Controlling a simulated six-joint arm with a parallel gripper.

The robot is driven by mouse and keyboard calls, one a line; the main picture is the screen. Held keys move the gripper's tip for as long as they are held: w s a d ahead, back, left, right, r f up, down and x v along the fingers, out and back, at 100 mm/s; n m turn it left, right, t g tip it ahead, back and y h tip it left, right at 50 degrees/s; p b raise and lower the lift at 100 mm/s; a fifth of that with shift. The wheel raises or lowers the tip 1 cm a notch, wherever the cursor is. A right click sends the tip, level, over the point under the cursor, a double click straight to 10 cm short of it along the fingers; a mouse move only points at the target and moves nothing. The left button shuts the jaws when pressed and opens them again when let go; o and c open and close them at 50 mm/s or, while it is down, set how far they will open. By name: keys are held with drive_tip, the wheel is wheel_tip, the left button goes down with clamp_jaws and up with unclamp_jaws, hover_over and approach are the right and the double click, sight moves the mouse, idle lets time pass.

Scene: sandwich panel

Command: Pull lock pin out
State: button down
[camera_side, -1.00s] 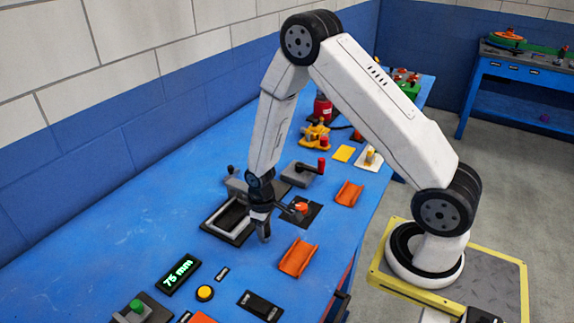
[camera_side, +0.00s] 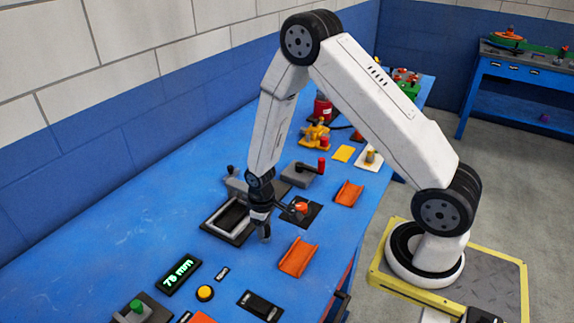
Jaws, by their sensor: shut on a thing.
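A small orange-red knob (camera_side: 301,208), which looks like the head of the lock pin, shows over a black square plate (camera_side: 312,220) near the middle of the bench. My gripper (camera_side: 277,222) is low over the bench, just left of the knob, with one dark finger reaching toward it and one pointing down. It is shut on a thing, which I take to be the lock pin. The grip itself is too small to see clearly, and how far the pin sits in its hole cannot be told.
A grey-rimmed black frame (camera_side: 213,222) lies left of my gripper. A grey block with a red-topped handle (camera_side: 302,176) stands behind. Orange channel pieces (camera_side: 297,258) (camera_side: 349,194) lie to the right. A green-digit display (camera_side: 179,274) and a yellow button (camera_side: 205,293) are in front.

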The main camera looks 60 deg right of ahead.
drive_tip(key=shift+r, duration=1.2)
drive_tip(key=shift+c, duration=1.2)
unclamp_jaws()
drive_tip(key=shift+r, duration=0.15)
wheel_tip(320, 180, up, 8)
drive_tip(key=shift+f, duration=0.25)
drive_tip(key=shift+a+r, duration=0.1)
drive_tip(key=s+a+r+m+t, duration=0.1)
drive_tip(key=s+a+r+t, duration=0.1)
drive_tip(key=s+a+r, duration=0.2)
drive_tip(key=s+r, duration=0.3)
drive_tip(key=s, duration=0.2)
drive_tip(key=shift+s+a+r+m+t, duration=0.15)
drive_tip(key=shift+s+r+m+t, duration=0.15)
drive_tip(key=shift+m, duration=0.1)
